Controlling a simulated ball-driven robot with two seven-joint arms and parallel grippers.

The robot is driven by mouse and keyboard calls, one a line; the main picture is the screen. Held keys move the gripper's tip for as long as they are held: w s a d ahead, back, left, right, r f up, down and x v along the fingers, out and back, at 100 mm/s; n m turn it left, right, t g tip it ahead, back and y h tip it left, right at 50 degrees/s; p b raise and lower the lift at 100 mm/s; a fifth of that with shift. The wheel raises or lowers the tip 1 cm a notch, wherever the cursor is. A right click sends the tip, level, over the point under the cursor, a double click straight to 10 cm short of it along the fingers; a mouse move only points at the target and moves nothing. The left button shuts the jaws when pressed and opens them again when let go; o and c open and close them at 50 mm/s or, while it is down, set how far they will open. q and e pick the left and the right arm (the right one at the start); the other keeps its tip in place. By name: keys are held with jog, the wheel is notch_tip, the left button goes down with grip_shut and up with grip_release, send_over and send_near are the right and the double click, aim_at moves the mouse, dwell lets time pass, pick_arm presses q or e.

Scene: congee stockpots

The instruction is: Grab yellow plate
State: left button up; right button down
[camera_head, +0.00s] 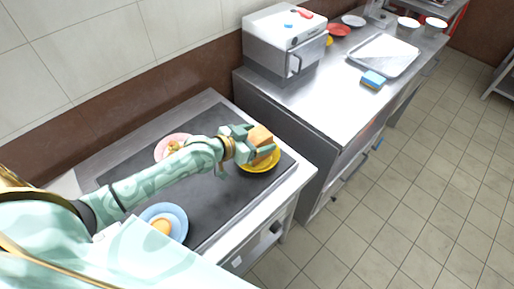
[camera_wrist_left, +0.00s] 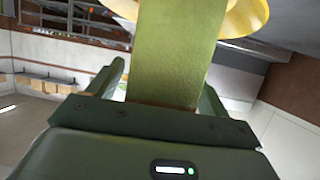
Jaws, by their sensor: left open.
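The yellow plate (camera_head: 259,167) lies on the dark mat at the right end of the near counter, with a brown bread-like block (camera_head: 261,136) on or just above it. In the left wrist view, part of the plate's yellow rim (camera_wrist_left: 246,18) shows behind a tall olive-tinted block (camera_wrist_left: 178,50). My left gripper (camera_head: 254,144) is at the plate's left side, with its open fingers on either side of the block. I cannot tell whether the fingers touch the block or plate. My right gripper is not in view.
A pink plate with food (camera_head: 172,146) and a blue plate with an orange item (camera_head: 163,222) share the dark mat (camera_head: 213,212). A steel oven (camera_head: 284,42), metal tray (camera_head: 384,54) and blue sponge (camera_head: 373,79) stand on the higher counter. The tiled floor at right is clear.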

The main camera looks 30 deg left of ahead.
pick_arm(q)
jog(key=c, duration=1.1)
jog(key=shift+c, duration=0.2)
jog(key=shift+r, duration=0.15)
